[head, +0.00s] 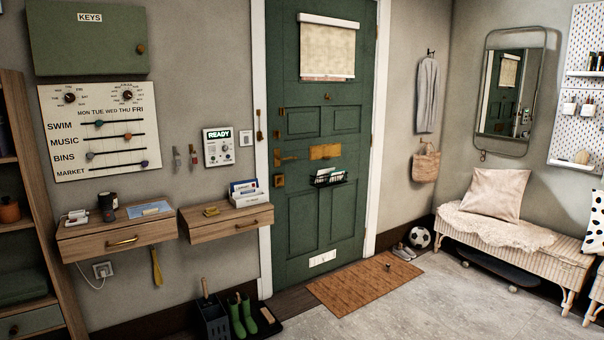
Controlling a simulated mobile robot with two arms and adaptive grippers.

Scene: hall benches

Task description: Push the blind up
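A cream fabric blind (327,52) hangs over the window in the upper part of the green door (300,205). It has a white roller case (329,21) along its top. The blind is down and covers the window, with its lower edge a little above the door's upper panels. Neither of my grippers shows in the head view, and nothing touches the blind.
A doormat (366,289) lies before the door, with open grey floor to its right. Two wall drawers (118,238) (226,221) and a boot tray (262,328) stand left of the door. A wicker bench (512,245) is at the right.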

